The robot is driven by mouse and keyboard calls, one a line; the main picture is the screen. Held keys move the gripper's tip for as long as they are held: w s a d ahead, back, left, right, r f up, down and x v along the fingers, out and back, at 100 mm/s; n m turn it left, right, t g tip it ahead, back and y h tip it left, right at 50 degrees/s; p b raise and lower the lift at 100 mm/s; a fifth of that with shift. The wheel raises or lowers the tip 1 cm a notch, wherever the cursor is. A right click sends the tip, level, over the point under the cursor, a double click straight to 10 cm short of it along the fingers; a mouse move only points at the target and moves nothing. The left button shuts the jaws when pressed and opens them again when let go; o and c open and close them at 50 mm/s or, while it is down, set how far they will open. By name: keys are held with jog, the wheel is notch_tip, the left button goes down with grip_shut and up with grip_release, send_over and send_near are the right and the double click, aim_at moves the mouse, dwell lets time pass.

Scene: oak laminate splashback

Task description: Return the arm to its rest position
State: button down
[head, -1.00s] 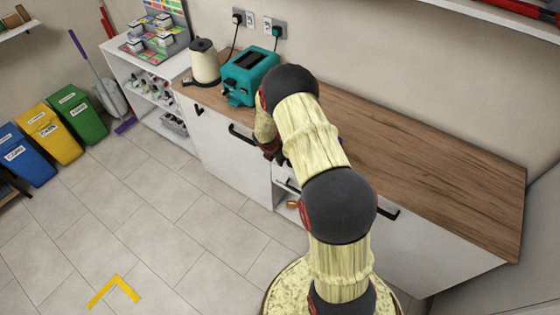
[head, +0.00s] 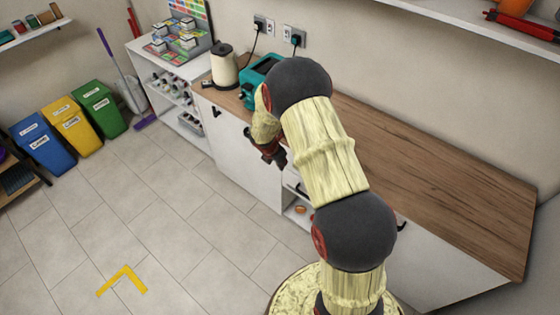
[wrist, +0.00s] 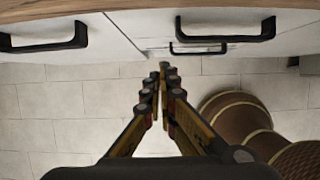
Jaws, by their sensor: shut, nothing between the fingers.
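My arm reaches up and forward in the head view, with its bulky elbow in front of the counter. Its end bends down, and my gripper (head: 272,155) hangs in front of the white cabinet fronts, partly hidden behind the arm. In the wrist view my gripper (wrist: 164,68) has its two fingers meeting at the tips, with nothing between them. The fingers point toward the cabinet fronts, with the tiled floor behind and below them.
A wooden counter (head: 440,170) runs along the right. A teal toaster (head: 262,68) and a cream kettle (head: 224,68) stand at its far end. Black handles (wrist: 225,38) jut from the cabinet fronts. Colored bins (head: 72,125) stand at left.

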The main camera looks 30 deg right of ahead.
jog(key=shift+a+r, duration=0.1)
jog(key=shift+r, duration=0.1)
jog(key=s+a+r+m+g, duration=0.2)
jog(key=s+r+m+g, duration=0.1)
jog(key=s+m, duration=0.75)
jog(key=s+a+r+m+t+y, duration=0.1)
jog(key=s+a+r, duration=0.4)
jog(key=r, duration=0.6)
jog(key=s+a+r+m+t+y, duration=0.1)
jog(key=s+a+r+m+t, duration=0.2)
jog(key=r, duration=0.9)
jog(key=s+a+r+m+t+y+b, duration=0.1)
jog(key=s+a+r+m+t+y, duration=0.1)
jog(key=s+a+r+m, duration=0.5)
jog(key=s+a+r+t, duration=0.1)
jog(key=s+a+r, duration=0.1)
jog(key=s+r, duration=0.1)
jog(key=shift+s+a+r, duration=0.15)
jog(key=shift+a+r, duration=0.1)
jog(key=shift+r, duration=0.4)
jog(key=shift+m, duration=0.25)
